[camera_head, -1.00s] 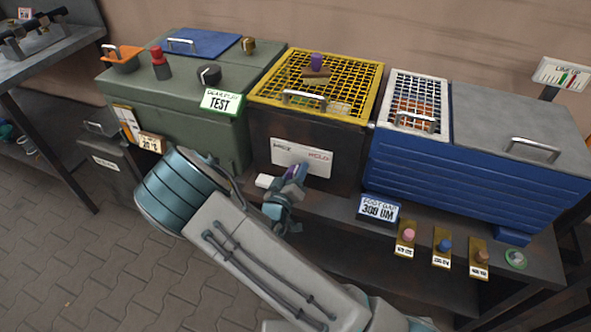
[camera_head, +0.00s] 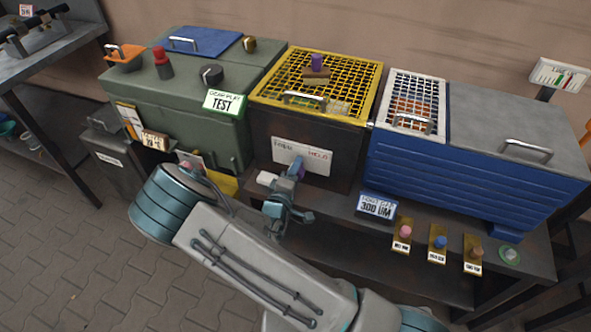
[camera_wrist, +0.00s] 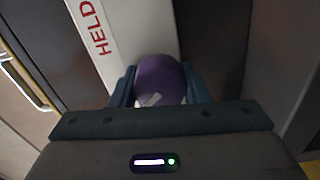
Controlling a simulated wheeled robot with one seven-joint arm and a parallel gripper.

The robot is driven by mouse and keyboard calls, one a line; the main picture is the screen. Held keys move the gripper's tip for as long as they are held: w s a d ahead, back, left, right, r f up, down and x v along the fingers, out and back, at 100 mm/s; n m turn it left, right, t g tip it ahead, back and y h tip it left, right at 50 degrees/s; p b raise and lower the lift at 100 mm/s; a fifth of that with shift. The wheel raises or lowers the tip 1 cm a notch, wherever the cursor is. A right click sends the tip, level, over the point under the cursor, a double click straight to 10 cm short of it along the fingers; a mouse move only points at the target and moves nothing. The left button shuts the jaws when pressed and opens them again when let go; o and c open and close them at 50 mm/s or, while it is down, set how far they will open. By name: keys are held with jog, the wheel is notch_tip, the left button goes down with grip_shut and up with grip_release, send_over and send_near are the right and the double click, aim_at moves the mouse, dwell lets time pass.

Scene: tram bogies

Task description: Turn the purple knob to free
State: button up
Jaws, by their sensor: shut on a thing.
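The purple knob (camera_head: 299,167) sits on the white plate (camera_head: 313,154) on the front of the dark box with the yellow mesh lid. The plate carries a word at its left that looks like FREE and red HELD at its right. My gripper (camera_wrist: 160,88) is shut on the purple knob (camera_wrist: 158,76), one finger on each side, in the wrist view. A short pale mark shows slantwise on the knob. HELD is readable on the plate (camera_wrist: 120,50) there; the other word is hidden. The knob's exact setting cannot be told.
Another purple knob-like piece (camera_head: 317,63) stands on the yellow mesh lid (camera_head: 350,85). A green cabinet (camera_head: 200,130) stands left, a blue box (camera_head: 440,185) right. Small coloured knobs on brass plates line the bench's front edge. The paved floor in front is open.

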dwell(0.6)
jog(key=o, duration=1)
jog(key=shift+s, duration=0.1)
jog(key=v, duration=1.3)
jog(key=shift+s+a, duration=0.15)
jog(key=shift+s, duration=0.2)
